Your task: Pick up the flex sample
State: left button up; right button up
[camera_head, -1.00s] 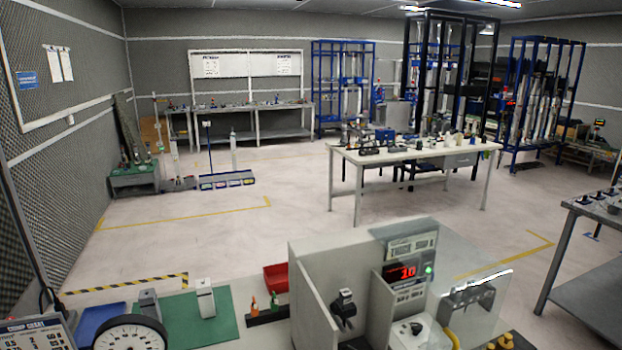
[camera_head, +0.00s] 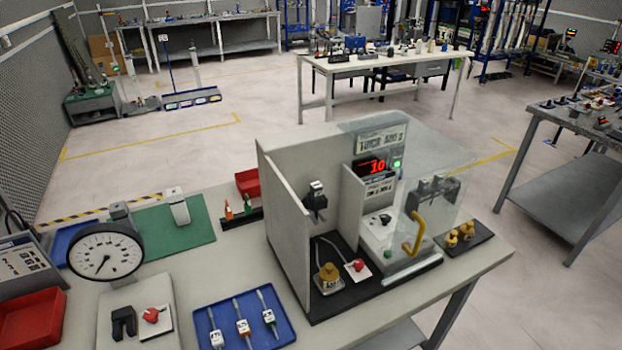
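Neither of my grippers is in view. No piece can be read for sure as the flex sample. A blue tray (camera_head: 285,333) at the bench's front holds three slim pieces with white labels: a left one (camera_head: 215,336), a middle one (camera_head: 242,328) and a right one (camera_head: 268,315). Their lettering is too small to read surely. They lie side by side, apart from each other. A small red piece (camera_head: 151,315) sits on a white plate under the dial gauge (camera_head: 105,252), beside a black forked block (camera_head: 123,323). Another red piece (camera_head: 358,265) lies on a white card inside the grey booth (camera_head: 285,225).
The booth has a red display (camera_head: 371,167), a clear panel with a yellow handle (camera_head: 414,235) and a brass weight (camera_head: 328,278) inside. More brass weights (camera_head: 459,235) stand to its right. A red bin (camera_head: 30,322) is at the front left. Bare bench lies around the blue tray.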

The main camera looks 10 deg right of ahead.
aim_at(316, 188)
jog(key=l+u, duration=0.15)
jog(key=l, duration=1.35)
